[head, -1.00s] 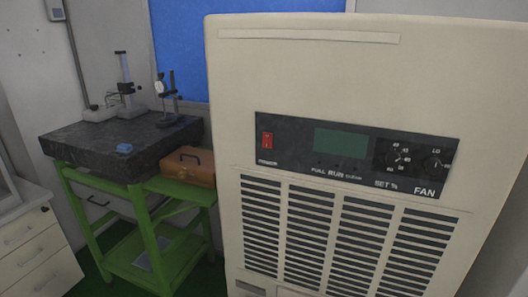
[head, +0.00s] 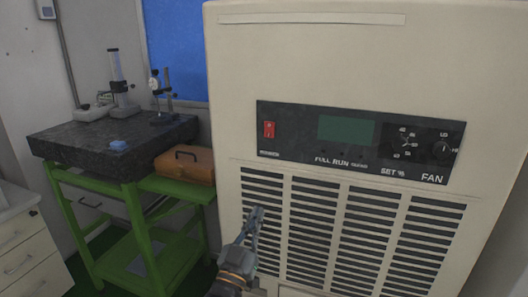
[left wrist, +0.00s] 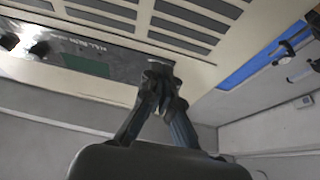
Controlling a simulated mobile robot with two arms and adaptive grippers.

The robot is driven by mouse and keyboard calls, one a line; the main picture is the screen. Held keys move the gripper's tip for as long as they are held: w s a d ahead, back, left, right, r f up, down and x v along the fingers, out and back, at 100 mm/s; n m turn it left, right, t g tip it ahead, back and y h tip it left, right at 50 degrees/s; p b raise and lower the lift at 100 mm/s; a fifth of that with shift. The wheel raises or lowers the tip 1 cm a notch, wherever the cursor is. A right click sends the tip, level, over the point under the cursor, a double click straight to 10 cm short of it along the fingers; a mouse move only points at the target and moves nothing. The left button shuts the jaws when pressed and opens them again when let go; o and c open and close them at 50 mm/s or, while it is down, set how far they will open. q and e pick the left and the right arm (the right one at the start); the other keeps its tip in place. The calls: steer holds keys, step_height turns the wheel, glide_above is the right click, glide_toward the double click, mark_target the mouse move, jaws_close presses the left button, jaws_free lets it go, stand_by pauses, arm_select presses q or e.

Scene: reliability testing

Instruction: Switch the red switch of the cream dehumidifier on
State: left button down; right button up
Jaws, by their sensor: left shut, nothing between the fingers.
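The cream dehumidifier (head: 300,60) stands upright and fills the right half of the head view. Its black control panel (head: 300,142) carries the small red switch (head: 268,130) at its left end, with a display and two knobs to the right. My left gripper (head: 257,212) is shut and empty, in front of the left vent slots, below the switch in the picture. In the left wrist view the dehumidifier (left wrist: 200,55) looks upside down, and the gripper's fingertips (left wrist: 160,72) overlap the panel's end and hide the red switch. I cannot tell whether they touch it. My right gripper is not in view.
White drawers (head: 28,245) stand at the far left.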

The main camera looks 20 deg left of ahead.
mark_target(269, 132)
arm_select(q)
steer(key=s+a+r+t, duration=0.1)
steer(key=s+r+t, duration=0.1)
steer(key=r, duration=0.7)
steer(key=shift+s+r+t+y, duration=0.3)
steer(key=shift+s+r+y, duration=0.1)
steer(key=shift+s, duration=0.25)
steer(key=p+x, duration=0.1)
steer(key=x, duration=0.3)
steer(key=w+f+p+x, duration=0.1)
steer(key=p+x, duration=0.1)
steer(key=x, duration=0.2)
steer(key=f+p+x, duration=0.1)
steer(key=x, duration=0.3)
steer(key=shift+w+d+r, duration=0.1)
steer(key=shift+w+r, duration=0.05)
steer(key=shift+w, duration=0.6)
